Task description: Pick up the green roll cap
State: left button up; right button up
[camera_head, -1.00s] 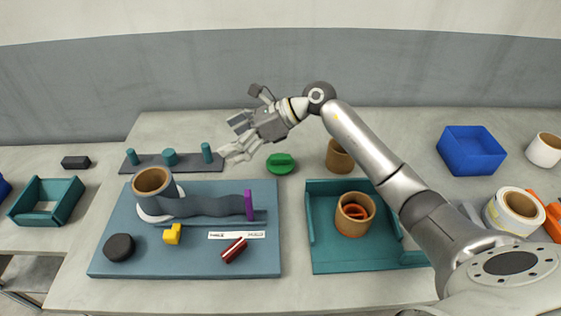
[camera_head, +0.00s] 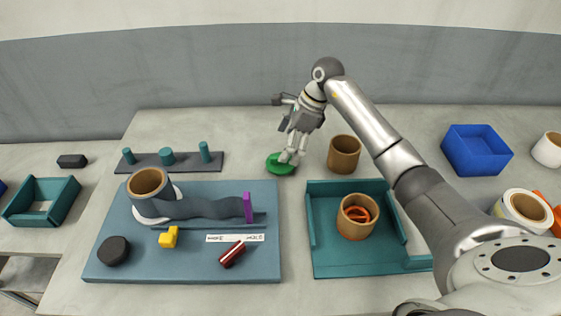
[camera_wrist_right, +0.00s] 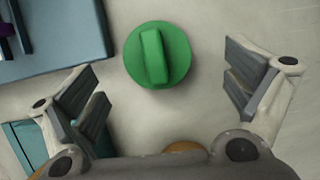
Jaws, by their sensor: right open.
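The green roll cap (camera_head: 275,166) lies on the table behind the blue-grey board, a round disc with a raised bar across its top. In the right wrist view the cap (camera_wrist_right: 158,55) lies flat, between and a little beyond my open fingers. My right gripper (camera_head: 291,156) is above the cap, pointing down, and hides part of it in the head view. Its two fingers are spread wide with nothing between them in the wrist view (camera_wrist_right: 165,95). My left gripper is not in view.
A brown cardboard roll (camera_head: 344,154) stands just right of the cap. A dark rack with teal pegs (camera_head: 171,161) is to the left. The blue-grey board (camera_head: 110,262) and a teal tray (camera_head: 330,262) lie in front. A blue bin (camera_head: 475,150) stands at the right.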

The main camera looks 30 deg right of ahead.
aim_at(273, 166)
jog(key=x, duration=0.1)
jog(key=p+x, duration=0.1)
jog(key=x, duration=0.1)
jog(key=shift+s+a+f, duration=0.2)
jog(key=shift+a+f, duration=0.1)
jog(key=shift+a, duration=0.05)
jog(key=shift+w+a+f, duration=0.1)
jog(key=shift+w+f, duration=0.05)
jog(key=shift+f, duration=0.35)
jog(key=c, duration=1.1)
jog(key=shift+r, duration=0.1)
